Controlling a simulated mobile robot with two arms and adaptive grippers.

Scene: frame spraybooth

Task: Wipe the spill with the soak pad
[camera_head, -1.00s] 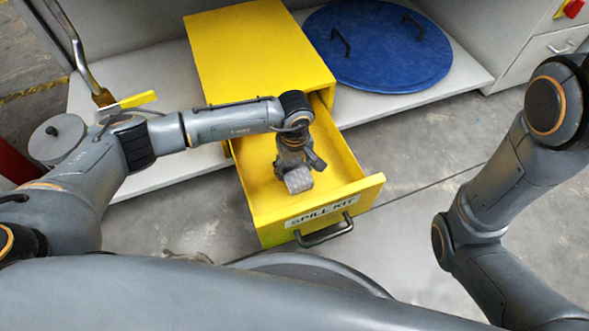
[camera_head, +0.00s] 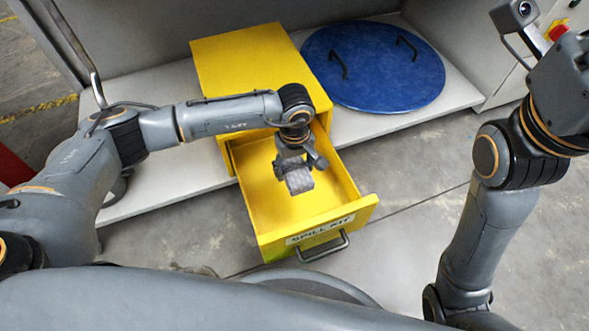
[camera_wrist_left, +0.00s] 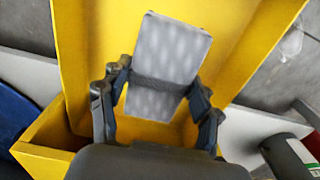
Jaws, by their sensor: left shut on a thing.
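My left gripper (camera_head: 298,170) is shut on the soak pad (camera_head: 299,181), a grey quilted block. It holds the pad over the open yellow drawer (camera_head: 262,213), within its outline in the head view. In the left wrist view the pad (camera_wrist_left: 172,50) sits tilted between both fingers, with a dark band across its middle. A faint glossy patch (camera_wrist_left: 292,42) lies on the grey floor beyond the drawer; I cannot tell whether it is the spill. My right arm is at the right, but its fingers are out of the picture.
The drawer, labelled SPILL KIT, has a dark front handle (camera_head: 322,247) and sticks out of a yellow cabinet (camera_head: 255,65). A blue round lid (camera_head: 385,85) lies on the grey shelf (camera_head: 160,180). Open concrete floor (camera_head: 410,215) lies right of the drawer.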

